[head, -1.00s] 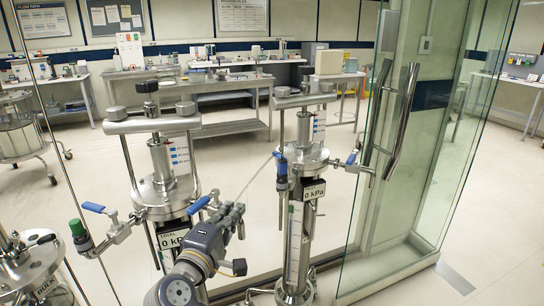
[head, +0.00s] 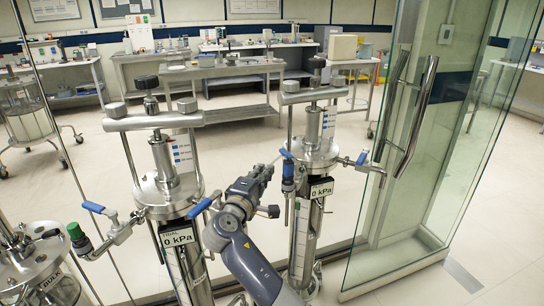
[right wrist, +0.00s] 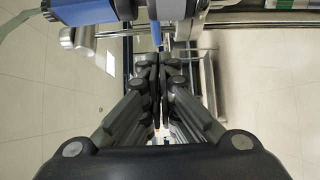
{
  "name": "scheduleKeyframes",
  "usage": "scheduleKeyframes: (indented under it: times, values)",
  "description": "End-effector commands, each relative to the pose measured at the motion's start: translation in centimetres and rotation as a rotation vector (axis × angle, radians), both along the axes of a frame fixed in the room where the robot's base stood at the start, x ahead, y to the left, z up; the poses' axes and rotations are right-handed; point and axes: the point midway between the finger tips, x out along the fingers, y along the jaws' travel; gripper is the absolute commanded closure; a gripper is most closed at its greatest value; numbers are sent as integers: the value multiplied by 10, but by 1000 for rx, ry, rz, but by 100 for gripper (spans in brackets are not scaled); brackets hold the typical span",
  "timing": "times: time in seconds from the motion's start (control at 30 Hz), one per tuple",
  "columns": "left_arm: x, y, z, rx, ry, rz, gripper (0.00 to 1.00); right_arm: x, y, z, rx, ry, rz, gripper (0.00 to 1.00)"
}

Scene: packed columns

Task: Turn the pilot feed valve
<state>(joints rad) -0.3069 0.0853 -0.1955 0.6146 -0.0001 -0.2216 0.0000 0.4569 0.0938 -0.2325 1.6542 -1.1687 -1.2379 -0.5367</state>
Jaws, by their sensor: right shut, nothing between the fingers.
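Three steel columns stand ahead: one at far left marked BULK (head: 45,270), a middle one marked TRIAL (head: 167,192), and a right one (head: 314,160) whose name is too small to read. Both display plates read 0 kPa. The right column has a blue-capped fitting with a blue lever (head: 287,153) on its left side and another blue lever (head: 362,157) on its right. My right gripper (head: 266,170) is shut and empty, just left of the blue-capped fitting. In the right wrist view, its closed fingers (right wrist: 159,62) point towards blue and steel parts; contact cannot be told.
The middle column has blue levers on its left (head: 93,207) and right (head: 199,207). A glass door with a steel handle (head: 415,115) stands open right of the right column. Benches (head: 205,72) line the back. Open floor lies between.

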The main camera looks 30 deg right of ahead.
Motion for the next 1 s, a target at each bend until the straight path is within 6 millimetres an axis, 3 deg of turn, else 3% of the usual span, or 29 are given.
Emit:
scheduleKeyframes:
  times: [0.17, 0.33, 0.67, 1.0]
  values:
    - [20, -16, 12, -20, -31, -2, 60, 22, -30, 3, -2, 1, -3, 100]
    - [20, -15, 15, -19, -31, -4, 60, 37, -48, 1, -1, 1, -1, 100]
    - [6, -6, 15, -8, -9, -5, 60, 44, -57, 0, 1, -1, 0, 100]
    - [6, -5, 7, -6, -9, -3, 60, 49, -67, -2, 1, -2, -3, 100]
